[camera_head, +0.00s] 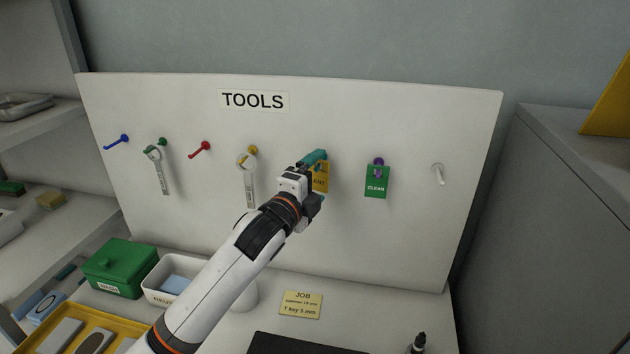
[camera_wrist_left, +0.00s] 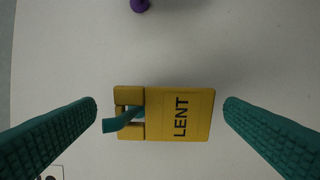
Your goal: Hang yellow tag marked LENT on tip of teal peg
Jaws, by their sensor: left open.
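The yellow tag marked LENT (camera_wrist_left: 195,115) is against the white board between my left gripper's fingers. The teal peg (camera_wrist_left: 122,121) comes out through the opening in the tag's frame, so the tag appears to hang around it. My left gripper (camera_wrist_left: 160,108) is open, with a gap between each teal finger and the tag. In the head view, my left gripper (camera_head: 314,172) is at the board and partly covers the tag (camera_head: 321,178). The teal peg cannot be told from the fingers there. My right gripper is not in view.
The board (camera_head: 350,235) also carries a green CLEAN tag (camera_head: 376,183) on a purple peg, a white peg (camera_head: 438,174), a red peg (camera_head: 200,149), a blue peg (camera_head: 117,142) and two wrenches. Below are a green box (camera_head: 120,267), a white bin and a JOB card (camera_head: 301,304).

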